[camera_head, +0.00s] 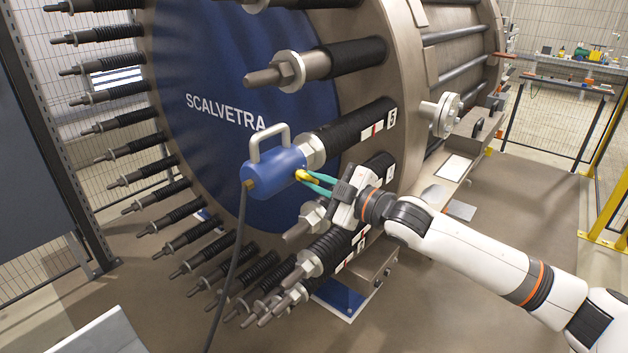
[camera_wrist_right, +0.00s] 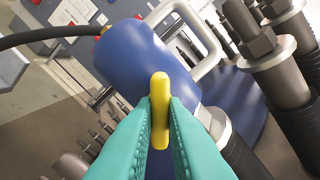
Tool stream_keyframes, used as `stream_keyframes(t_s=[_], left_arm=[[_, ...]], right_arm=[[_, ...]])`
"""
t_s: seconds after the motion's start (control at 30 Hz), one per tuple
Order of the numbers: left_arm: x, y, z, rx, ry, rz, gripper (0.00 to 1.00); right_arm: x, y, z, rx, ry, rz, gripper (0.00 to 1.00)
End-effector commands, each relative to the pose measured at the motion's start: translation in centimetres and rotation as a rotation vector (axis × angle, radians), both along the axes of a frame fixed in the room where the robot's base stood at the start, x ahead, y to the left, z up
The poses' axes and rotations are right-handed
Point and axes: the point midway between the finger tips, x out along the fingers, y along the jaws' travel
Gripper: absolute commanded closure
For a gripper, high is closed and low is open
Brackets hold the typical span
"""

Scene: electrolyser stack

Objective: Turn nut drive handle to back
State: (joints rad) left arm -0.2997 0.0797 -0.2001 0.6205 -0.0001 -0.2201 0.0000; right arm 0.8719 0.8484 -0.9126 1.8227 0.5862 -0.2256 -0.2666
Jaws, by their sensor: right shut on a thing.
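The blue nut drive (camera_head: 274,172) sits on the end of a black-sleeved bolt of the stack, against its nut. A grey loop (camera_head: 268,142) stands on top of it and a black cable leaves its left end. Its small yellow handle (camera_head: 302,175) sticks out on the right side. My right gripper (camera_head: 316,182) is shut on the yellow handle with its teal fingers. In the right wrist view the handle (camera_wrist_right: 160,108) stands between the two fingertips, in front of the blue body (camera_wrist_right: 145,65). My left gripper is not in view.
The stack's blue end plate (camera_head: 215,100) is ringed by several protruding bolts, some close below my right gripper. The cable (camera_head: 232,270) hangs down to the floor. Yellow barriers (camera_head: 607,240) and a bench (camera_head: 565,83) stand at the right, with open floor between.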

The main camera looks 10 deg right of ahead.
Motion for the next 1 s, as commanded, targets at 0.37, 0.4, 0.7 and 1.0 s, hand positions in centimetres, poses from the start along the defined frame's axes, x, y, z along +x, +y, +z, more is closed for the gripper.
stream_keyframes(t_s=[0.37, 0.4, 0.7, 1.0], left_arm=[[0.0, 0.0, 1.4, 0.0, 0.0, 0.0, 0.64], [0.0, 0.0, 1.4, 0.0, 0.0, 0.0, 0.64], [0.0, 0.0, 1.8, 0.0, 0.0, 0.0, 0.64], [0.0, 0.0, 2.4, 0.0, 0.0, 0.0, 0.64]], right_arm=[[0.0, 0.0, 0.0, -0.296, -0.229, 0.0, 1.0], [0.0, 0.0, 0.0, -0.297, -0.231, 0.0, 1.0], [0.0, 0.0, 0.1, -0.362, -0.279, 0.0, 1.0], [0.0, -0.1, -0.1, -0.584, -0.452, -0.001, 0.77]])
